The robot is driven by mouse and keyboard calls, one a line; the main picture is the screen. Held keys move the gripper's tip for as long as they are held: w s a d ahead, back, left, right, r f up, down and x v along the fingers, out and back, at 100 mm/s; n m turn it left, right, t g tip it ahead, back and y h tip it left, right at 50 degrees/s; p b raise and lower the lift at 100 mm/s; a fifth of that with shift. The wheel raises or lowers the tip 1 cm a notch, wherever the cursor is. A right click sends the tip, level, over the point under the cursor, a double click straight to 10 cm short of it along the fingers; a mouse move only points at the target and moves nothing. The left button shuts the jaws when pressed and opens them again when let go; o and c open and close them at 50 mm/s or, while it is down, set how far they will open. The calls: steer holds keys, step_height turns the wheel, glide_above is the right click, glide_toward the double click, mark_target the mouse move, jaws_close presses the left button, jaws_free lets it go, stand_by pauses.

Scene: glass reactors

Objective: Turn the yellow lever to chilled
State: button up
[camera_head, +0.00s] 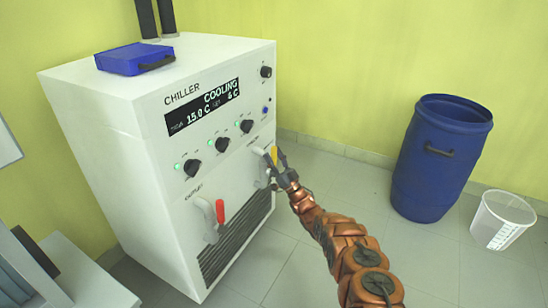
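The white chiller (110,110) stands at the left, its front panel facing right. Its dark display (203,107) reads COOLING, with 15.0 C and 6 C below. The yellow lever (274,155) is on the right part of the front, on a pale valve fitting (262,168). A red lever (220,211) is on a similar fitting lower left, beneath an "OUTLET"-like label. My gripper (279,160) is right at the yellow lever, its dark fingers beside and partly over it. Whether the fingers touch or grip the lever cannot be made out.
Several black knobs with green lights, such as one (222,145), line the panel. A blue case (134,59) lies on top of the chiller. A blue barrel (437,160) and a clear bucket (499,220) stand at the right. The tiled floor between is clear.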

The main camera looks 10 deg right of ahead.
steer(key=v, duration=1.2)
stand_by(0.3)
